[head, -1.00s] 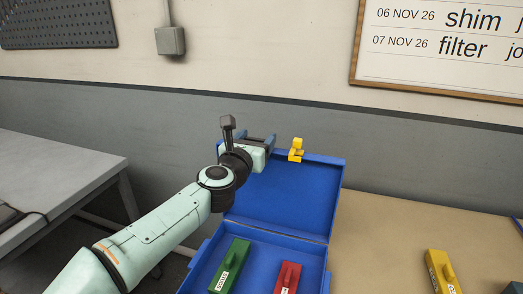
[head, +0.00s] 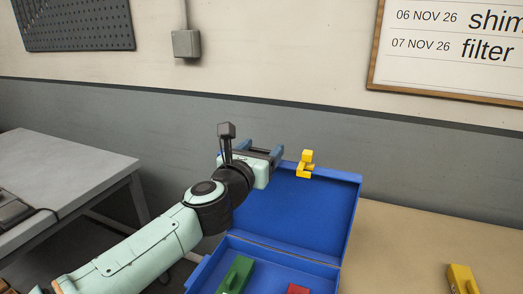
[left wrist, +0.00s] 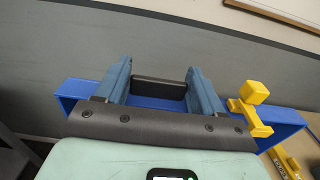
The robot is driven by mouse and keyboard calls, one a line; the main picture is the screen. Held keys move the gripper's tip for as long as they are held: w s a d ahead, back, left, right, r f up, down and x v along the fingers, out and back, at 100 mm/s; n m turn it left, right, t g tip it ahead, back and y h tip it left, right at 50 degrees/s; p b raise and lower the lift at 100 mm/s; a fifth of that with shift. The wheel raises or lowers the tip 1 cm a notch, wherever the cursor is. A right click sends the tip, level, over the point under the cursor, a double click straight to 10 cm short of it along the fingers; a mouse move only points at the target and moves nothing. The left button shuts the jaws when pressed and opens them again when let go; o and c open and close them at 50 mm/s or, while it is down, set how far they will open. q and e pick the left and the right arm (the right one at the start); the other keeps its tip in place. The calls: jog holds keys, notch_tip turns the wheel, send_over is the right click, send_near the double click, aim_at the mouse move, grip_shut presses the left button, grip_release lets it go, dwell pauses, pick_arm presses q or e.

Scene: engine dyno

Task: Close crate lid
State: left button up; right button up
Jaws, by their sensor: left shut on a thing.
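The blue crate (head: 213,264) stands at the front of the bench with its lid (head: 290,210) raised, leaning up from the hinge at the back. A yellow latch-like piece (head: 305,165) sits on the lid's top edge; it also shows in the left wrist view (left wrist: 252,108). My left gripper (head: 269,152) is at the lid's top edge, left of the yellow piece. In the left wrist view its fingers (left wrist: 160,90) are on either side of a dark block (left wrist: 159,92) at the blue edge and hold it. My right gripper is out of view.
A green block (head: 236,275) and a red block (head: 298,289) lie in the crate. A yellow block (head: 462,279) lies on the tan bench (head: 410,240) at the right. A grey table (head: 70,180) stands at the left, with a gap before the crate.

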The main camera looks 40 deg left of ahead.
pick_arm(q)
jog(key=shift+w+f, duration=0.1)
jog(key=shift+f, duration=0.25)
dwell(0.6)
jog(key=o, duration=1.4)
jog(key=shift+a, duration=0.1)
jog(key=shift+o, duration=0.2)
jog(key=shift+r, duration=0.1)
jog(key=shift+s+r, duration=0.1)
jog(key=shift+s, duration=0.1)
jog(key=shift+s+d, duration=0.2)
jog(key=shift+s, duration=0.15)
jog(key=p+v, duration=0.1)
jog(key=v, duration=1.1)
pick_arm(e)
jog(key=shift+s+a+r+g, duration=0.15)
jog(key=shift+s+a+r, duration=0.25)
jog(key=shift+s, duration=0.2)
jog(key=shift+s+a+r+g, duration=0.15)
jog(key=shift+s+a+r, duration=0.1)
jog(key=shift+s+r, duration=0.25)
